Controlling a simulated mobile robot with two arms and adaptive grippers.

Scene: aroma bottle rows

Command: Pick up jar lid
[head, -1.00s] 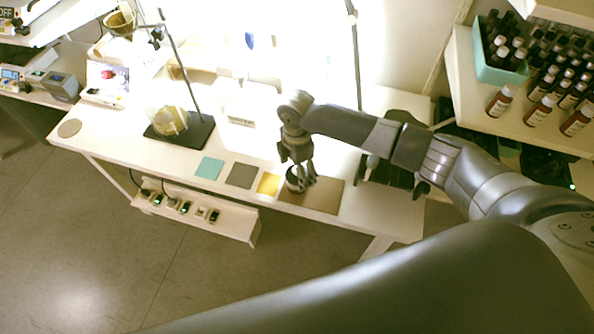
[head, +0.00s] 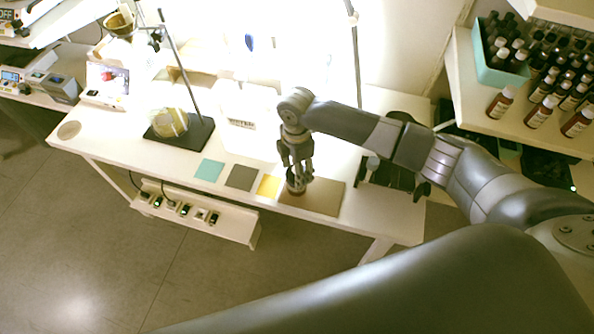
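A small jar (head: 296,189) stands at the left side of the tan mat (head: 325,198), near the table's front edge. My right gripper (head: 298,183) points down over the jar, with its fingers at the jar's top. The fingers hide most of the lid, and I cannot tell whether they are closed on it. My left gripper is not in view.
Teal (head: 209,169), grey (head: 241,177) and yellow (head: 268,185) squares lie left of the mat on the white table (head: 110,140). A stand with a black base (head: 195,138) is behind them. Several brown bottles (head: 542,111) stand on the right shelf.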

